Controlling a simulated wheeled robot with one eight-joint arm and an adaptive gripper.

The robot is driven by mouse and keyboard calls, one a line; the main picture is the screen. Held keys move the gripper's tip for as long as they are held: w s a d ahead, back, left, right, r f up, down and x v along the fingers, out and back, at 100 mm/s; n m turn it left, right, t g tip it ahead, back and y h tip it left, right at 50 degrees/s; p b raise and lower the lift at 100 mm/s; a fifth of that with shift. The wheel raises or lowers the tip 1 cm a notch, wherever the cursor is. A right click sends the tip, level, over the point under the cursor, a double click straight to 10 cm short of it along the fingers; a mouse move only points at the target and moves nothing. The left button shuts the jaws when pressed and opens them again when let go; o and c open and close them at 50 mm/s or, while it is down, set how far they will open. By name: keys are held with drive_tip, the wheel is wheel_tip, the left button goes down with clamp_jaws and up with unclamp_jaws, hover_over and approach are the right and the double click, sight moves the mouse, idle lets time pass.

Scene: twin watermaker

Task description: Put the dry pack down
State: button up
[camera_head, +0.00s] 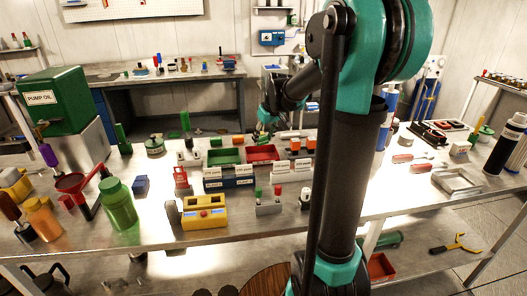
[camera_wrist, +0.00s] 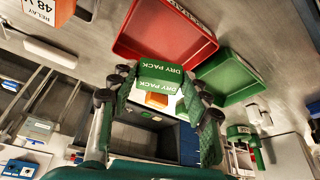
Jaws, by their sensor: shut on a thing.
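The dry pack (camera_wrist: 162,72) is green and white with "DRY PACK" lettering. In the wrist view it sits between the dark green fingers of my gripper (camera_wrist: 158,88), which is shut on it. In the head view my gripper (camera_head: 268,116) is over the back part of the bench, behind the red tray (camera_head: 262,153) and green tray (camera_head: 224,156). The red tray (camera_wrist: 165,32) shows just beyond the pack in the wrist view, with the green tray (camera_wrist: 240,75) to its right. Both look empty. The pack is too small to make out clearly in the head view.
Relay boxes (camera_wrist: 48,38) stand beside the red tray. Labelled bins (camera_head: 228,181) stand in front of the trays, and a yellow box (camera_head: 204,213) is nearer. A green jar (camera_head: 118,204) is at the left.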

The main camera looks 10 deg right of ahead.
drive_tip(key=shift+f, duration=3.1)
drive_tip(key=shift+f, duration=0.1)
drive_tip(key=o, duration=1.1)
drive_tip(key=shift+o, duration=0.2)
drive_tip(key=v, duration=1.2)
drive_tip(key=shift+s, duration=0.1)
